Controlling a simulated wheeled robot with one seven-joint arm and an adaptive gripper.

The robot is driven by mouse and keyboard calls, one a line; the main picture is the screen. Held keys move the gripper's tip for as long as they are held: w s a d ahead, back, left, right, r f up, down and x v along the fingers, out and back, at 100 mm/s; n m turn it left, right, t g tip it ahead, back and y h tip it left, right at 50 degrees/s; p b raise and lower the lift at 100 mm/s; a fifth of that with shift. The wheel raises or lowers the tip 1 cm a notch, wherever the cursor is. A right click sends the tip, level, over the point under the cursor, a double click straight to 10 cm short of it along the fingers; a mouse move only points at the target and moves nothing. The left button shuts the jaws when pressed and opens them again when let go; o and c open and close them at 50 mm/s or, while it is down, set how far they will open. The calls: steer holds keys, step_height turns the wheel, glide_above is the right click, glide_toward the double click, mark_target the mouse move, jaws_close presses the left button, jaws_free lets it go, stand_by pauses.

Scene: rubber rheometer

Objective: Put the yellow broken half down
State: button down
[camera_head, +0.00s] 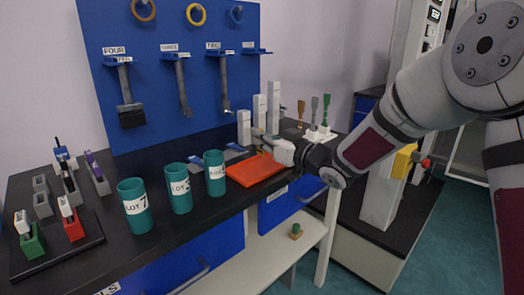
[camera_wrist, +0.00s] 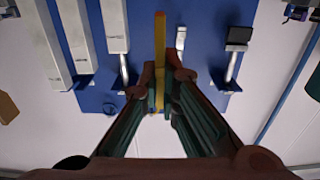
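The yellow broken half (camera_wrist: 160,38) is a narrow strip, upright in the wrist view, with its lower part between my fingertips. My gripper (camera_wrist: 160,82) is shut on it. In the head view my gripper (camera_head: 262,137) is at the back of the bench, near the rear edge of the orange-red tray (camera_head: 252,171). The yellow half is too small to make out clearly there. I cannot tell its exact height above the tray or bench.
Three teal cups (camera_head: 179,188) stand left of the tray. White posts (camera_head: 274,105) stand behind my gripper, and small stands with coloured specimens (camera_head: 326,112) are to its right. A blue tool board (camera_head: 180,70) rises behind the bench. The tray's visible surface looks clear.

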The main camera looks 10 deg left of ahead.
mark_target(262, 155)
step_height(262, 155, down, 3)
steer(key=shift+d+f+b, duration=0.15)
steer(key=shift+f+b, duration=0.05)
steer(key=shift+b, duration=0.2)
steer(key=shift+f, duration=0.2)
steer(key=c, duration=1.8)
jaws_free()
